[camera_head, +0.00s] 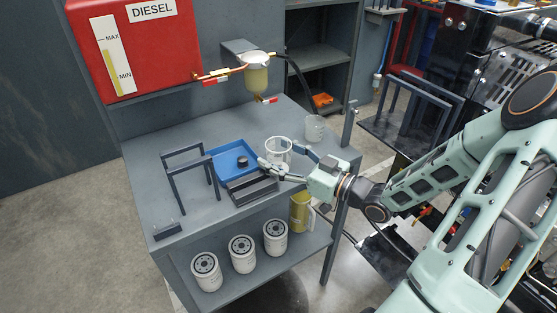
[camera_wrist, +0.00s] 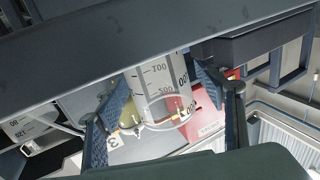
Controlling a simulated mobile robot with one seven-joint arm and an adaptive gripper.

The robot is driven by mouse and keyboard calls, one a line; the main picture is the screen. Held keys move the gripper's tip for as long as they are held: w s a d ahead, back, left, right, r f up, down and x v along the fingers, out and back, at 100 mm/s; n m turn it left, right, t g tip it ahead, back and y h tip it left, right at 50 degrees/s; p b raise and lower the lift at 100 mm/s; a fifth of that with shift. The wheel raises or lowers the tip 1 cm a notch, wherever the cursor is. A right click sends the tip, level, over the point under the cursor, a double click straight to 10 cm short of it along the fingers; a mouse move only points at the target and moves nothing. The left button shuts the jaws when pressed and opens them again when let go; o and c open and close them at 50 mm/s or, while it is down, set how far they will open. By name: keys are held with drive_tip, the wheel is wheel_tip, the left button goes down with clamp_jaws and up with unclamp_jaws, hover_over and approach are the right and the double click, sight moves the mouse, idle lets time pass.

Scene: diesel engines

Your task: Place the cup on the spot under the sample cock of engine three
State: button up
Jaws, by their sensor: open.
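A clear cup (camera_head: 279,149) with graduation marks stands upright on the grey bench, towards its right side. My gripper (camera_head: 284,160) reaches in from the right with its fingers spread around the cup. In the wrist view the cup (camera_wrist: 158,90) is between the two fingers of my gripper (camera_wrist: 160,105); I cannot tell whether either finger touches it. A second clear cup (camera_head: 314,128) stands further back near the bench's right edge. A fuel bowl (camera_head: 257,78) with a red-tagged valve hangs under the pipe. I cannot pick out the sample cock of engine three or its spot.
A blue tray (camera_head: 232,150), a dark block (camera_head: 250,189) and a grey frame (camera_head: 190,165) are left of the cup. A red diesel tank (camera_head: 140,45) is behind. Three filters (camera_head: 241,253) and a yellow jug (camera_head: 300,212) stand on the lower shelf. Dark machinery (camera_head: 500,65) stands at right.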

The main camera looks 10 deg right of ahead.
drive_tip(key=c, duration=1.4)
drive_tip(key=shift+o, duration=0.2)
drive_tip(key=shift+r, duration=0.1)
drive_tip(key=shift+r+p, duration=0.85)
drive_tip(key=shift+p, duration=0.05)
drive_tip(key=s+a+r+p, duration=0.8)
drive_tip(key=s+r+p, duration=0.3)
drive_tip(key=p, duration=1)
drive_tip(key=w+d+r+m+t+h, duration=0.2)
drive_tip(key=w+d, duration=0.5)
drive_tip(key=w, duration=0.1)
drive_tip(key=shift+w+r+h, duration=0.35)
drive_tip(key=shift+h, duration=0.05)
